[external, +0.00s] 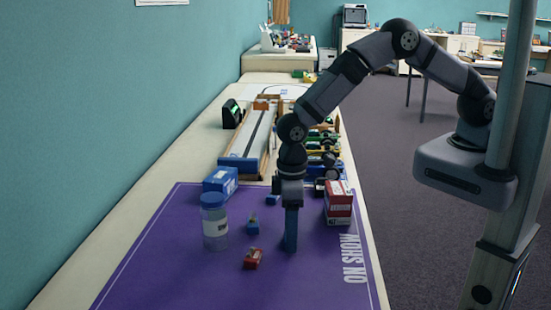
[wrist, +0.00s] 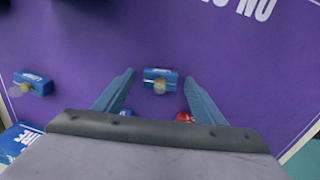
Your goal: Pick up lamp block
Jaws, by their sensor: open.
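A blue block with a pale yellowish bulb, which looks like a lamp block (wrist: 153,73), lies on the purple mat (wrist: 90,45). In the wrist view it sits between the tips of my open gripper (wrist: 159,77); I cannot tell its height gap. In the external view my gripper (external: 290,246) points straight down over the mat and hides that block. A similar blue block with a bulb (wrist: 36,79) lies farther off, seen externally (external: 272,199). Another blue block (external: 252,228) and a red block (external: 252,260) lie left of my gripper, mostly hidden in the wrist view.
A lidded clear jar (external: 214,225) and a blue box (external: 220,180) stand at the left. A red and white box (external: 338,207) stands right of my gripper. A ramp track (external: 249,137) and several toy vehicles lie behind. The near mat is clear.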

